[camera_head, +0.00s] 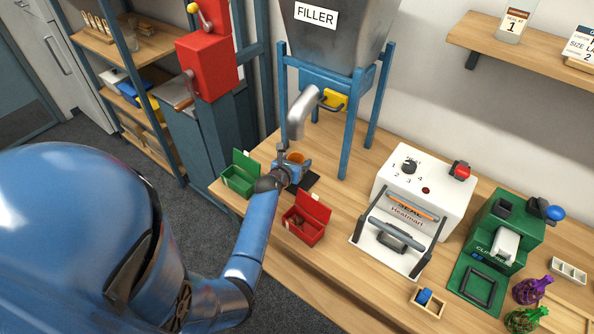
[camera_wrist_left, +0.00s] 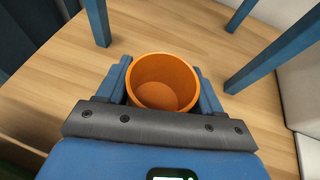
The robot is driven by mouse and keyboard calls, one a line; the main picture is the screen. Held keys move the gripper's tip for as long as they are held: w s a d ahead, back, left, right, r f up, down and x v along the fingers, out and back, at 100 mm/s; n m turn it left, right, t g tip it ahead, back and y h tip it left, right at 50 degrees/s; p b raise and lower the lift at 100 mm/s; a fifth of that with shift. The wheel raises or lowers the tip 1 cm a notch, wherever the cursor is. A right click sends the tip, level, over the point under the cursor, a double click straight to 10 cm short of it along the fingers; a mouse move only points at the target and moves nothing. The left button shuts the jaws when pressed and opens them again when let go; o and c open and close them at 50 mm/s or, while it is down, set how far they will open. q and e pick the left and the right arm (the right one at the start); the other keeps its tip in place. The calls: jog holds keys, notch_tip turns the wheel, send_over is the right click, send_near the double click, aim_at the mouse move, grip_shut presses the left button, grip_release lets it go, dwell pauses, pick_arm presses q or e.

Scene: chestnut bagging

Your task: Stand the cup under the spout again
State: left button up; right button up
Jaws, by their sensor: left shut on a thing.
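The orange cup (camera_head: 296,157) is held by my left gripper (camera_head: 290,168), below and close to the metal spout (camera_head: 298,122) of the filler (camera_head: 338,30). In the left wrist view the cup (camera_wrist_left: 163,84) sits upright between the two blue fingers of the left gripper (camera_wrist_left: 163,92); its inside looks empty. A dark pad (camera_head: 309,183) lies on the table just right of the gripper. Whether the cup's base touches the table is hidden. My right gripper is not in view.
Blue legs (camera_head: 355,130) of the filler stand behind the cup. A green open box (camera_head: 240,175) is left of the gripper and a red open box (camera_head: 306,220) is in front. A white heat sealer (camera_head: 425,185) and a green machine (camera_head: 500,240) stand to the right.

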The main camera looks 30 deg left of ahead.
pick_arm(q)
jog(key=shift+f+b, duration=0.6)
jog(key=shift+f, duration=1.5)
jog(key=shift+f, duration=0.15)
jog(key=o, duration=0.9)
jog(key=shift+s+r, duration=0.1)
jog(key=shift+r, duration=0.1)
jog(key=p+v, duration=0.1)
jog(key=v, duration=1.1)
jog(key=shift+f+p, duration=0.1)
jog(key=shift+p, duration=0.2)
